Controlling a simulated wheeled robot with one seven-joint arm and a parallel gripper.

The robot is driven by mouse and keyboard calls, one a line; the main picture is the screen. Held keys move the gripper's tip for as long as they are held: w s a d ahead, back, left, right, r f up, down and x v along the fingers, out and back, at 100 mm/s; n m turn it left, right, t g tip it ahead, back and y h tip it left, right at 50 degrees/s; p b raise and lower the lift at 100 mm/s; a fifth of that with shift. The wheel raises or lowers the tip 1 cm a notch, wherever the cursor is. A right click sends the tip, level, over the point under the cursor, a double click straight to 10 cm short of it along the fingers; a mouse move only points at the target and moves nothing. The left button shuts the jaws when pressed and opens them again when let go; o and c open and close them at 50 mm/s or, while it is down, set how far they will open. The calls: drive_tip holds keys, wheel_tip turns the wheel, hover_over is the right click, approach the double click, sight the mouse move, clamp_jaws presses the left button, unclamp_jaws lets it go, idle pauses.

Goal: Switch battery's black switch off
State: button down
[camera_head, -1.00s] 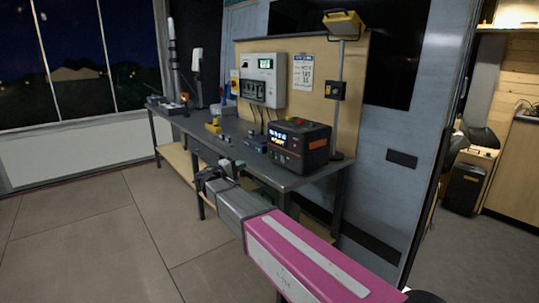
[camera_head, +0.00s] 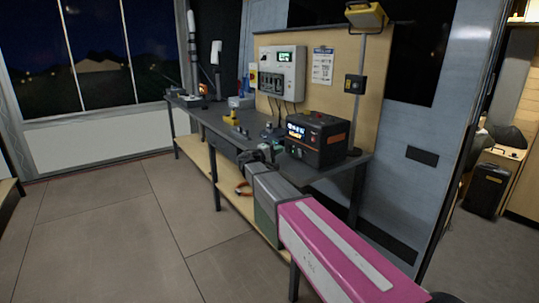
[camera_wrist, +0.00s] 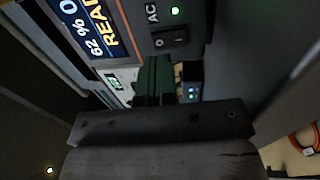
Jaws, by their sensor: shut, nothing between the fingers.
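The battery (camera_head: 322,142) is a black box with a lit display, standing on the workbench. In the wrist view its display (camera_wrist: 88,22) reads 62% and READY, turned sideways. Beside it is the black switch (camera_wrist: 170,39), a rocker with O and I marks, next to the letters AC and a lit green lamp (camera_wrist: 175,11). My gripper (camera_wrist: 155,62) is shut and empty, its green fingers pointing at the battery's front close to the switch. I cannot tell whether the fingertips touch the panel. In the head view my gripper (camera_head: 268,152) is in front of the battery, at its left.
A wall panel box (camera_head: 281,72) hangs behind. A lamp post (camera_head: 365,90) stands behind the battery. The floor (camera_head: 110,215) at left is clear.

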sight(288, 145)
drive_tip(key=shift+x, duration=1.55)
drive_tip(key=shift+w+d+r, duration=0.1)
drive_tip(key=shift+w+d, duration=0.1)
drive_tip(key=shift+s, duration=0.1)
drive_tip(key=shift+s+a+r, duration=0.1)
drive_tip(key=shift+s+a, duration=0.1)
drive_tip(key=shift+a, duration=0.05)
drive_tip(key=r+v, duration=0.3)
drive_tip(key=v, duration=1)
drive_tip(key=shift+a, duration=0.3)
